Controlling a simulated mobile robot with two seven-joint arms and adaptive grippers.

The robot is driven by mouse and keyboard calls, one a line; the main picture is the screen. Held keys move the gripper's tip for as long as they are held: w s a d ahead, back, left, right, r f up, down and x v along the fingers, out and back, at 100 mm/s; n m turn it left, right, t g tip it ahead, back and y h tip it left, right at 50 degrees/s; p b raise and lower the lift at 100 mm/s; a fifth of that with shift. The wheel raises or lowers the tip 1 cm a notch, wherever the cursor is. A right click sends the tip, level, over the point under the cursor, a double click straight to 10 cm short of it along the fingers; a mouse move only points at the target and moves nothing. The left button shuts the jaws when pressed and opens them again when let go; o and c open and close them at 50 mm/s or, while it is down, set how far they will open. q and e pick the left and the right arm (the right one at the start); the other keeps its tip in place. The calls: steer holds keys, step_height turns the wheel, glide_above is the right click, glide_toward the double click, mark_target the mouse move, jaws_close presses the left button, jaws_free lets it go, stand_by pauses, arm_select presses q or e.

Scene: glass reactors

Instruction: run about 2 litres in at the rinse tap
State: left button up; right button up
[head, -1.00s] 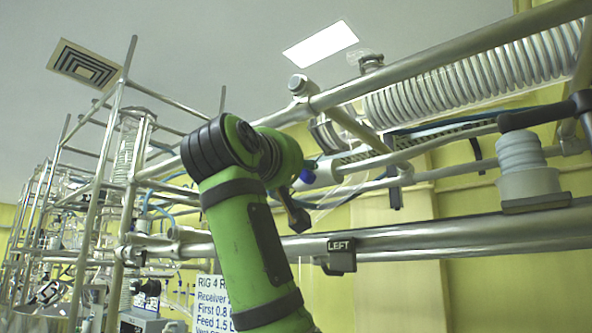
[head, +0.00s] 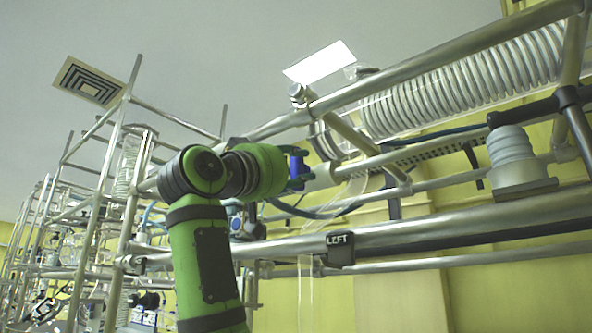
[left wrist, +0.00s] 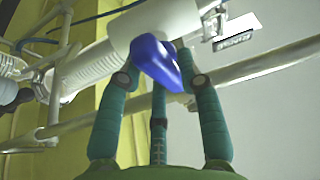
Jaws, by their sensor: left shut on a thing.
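The tap has a blue handle (left wrist: 156,62) on a white body (left wrist: 160,18), at the top middle of the left wrist view. In the head view its white body (head: 322,174) sits among the rails, just right of my green left hand. My left gripper (left wrist: 163,78) is shut on the blue handle, with its teal fingers on either side of it. In the left wrist view the handle slants down to the right. In the head view the hand and wrist partly hide the grip. I cannot tell whether liquid runs. My right gripper is not in view.
Metal rails (head: 450,232) cross around the tap, one with a black LEFT tag (head: 340,248). A glass coil condenser (head: 460,85) lies above right. A grey ribbed fitting (head: 512,158) stands at right. A glass rig with a metal frame (head: 110,190) fills the left.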

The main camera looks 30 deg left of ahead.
arm_select(q)
steer(key=shift+w+d+f+m+h, duration=0.1)
steer(key=shift+w+f+m+h, duration=0.1)
steer(key=shift+m+h, duration=0.25)
steer(key=o, duration=1.1)
steer(key=shift+s, duration=0.1)
steer(key=shift+r, duration=0.1)
steer(key=shift+s, duration=0.1)
steer(key=shift+s, duration=0.25)
steer(key=v, duration=1.1)
steer(key=shift+s, duration=0.25)
